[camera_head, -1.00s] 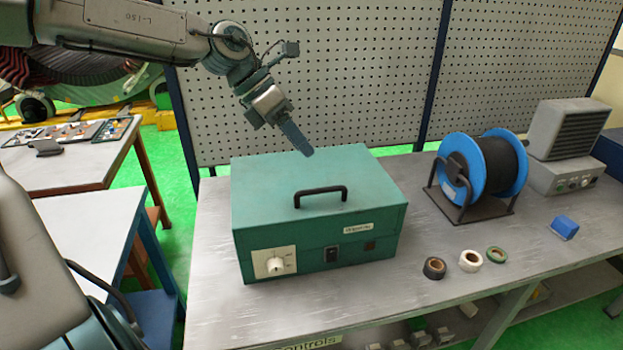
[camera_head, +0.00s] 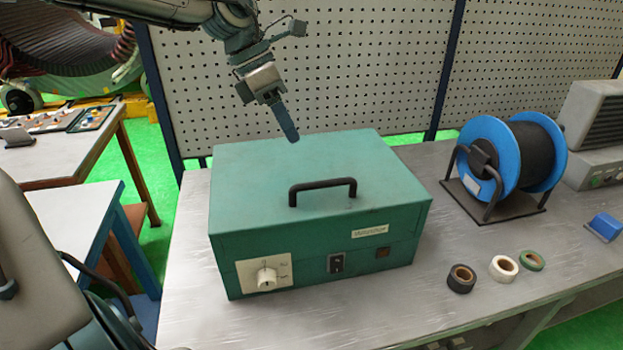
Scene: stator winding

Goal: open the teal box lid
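The teal box (camera_head: 315,265) stands on the grey workbench with its lid (camera_head: 250,175) shut. A black handle (camera_head: 322,184) is fixed on top of the lid, and a white dial and a switch show on the front. My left gripper (camera_head: 291,136) hangs above the back part of the lid, behind the handle and apart from it. Its fingers point down and show as one narrow shape, so I cannot tell whether they are open. It holds nothing that I can see. My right gripper is not in view.
A blue cable reel (camera_head: 490,160) stands right of the box, with a grey speaker-like unit (camera_head: 597,125) beyond it. Several tape rolls (camera_head: 461,279) lie at the front right, near a small blue block (camera_head: 604,226). A perforated panel (camera_head: 330,65) rises behind the bench.

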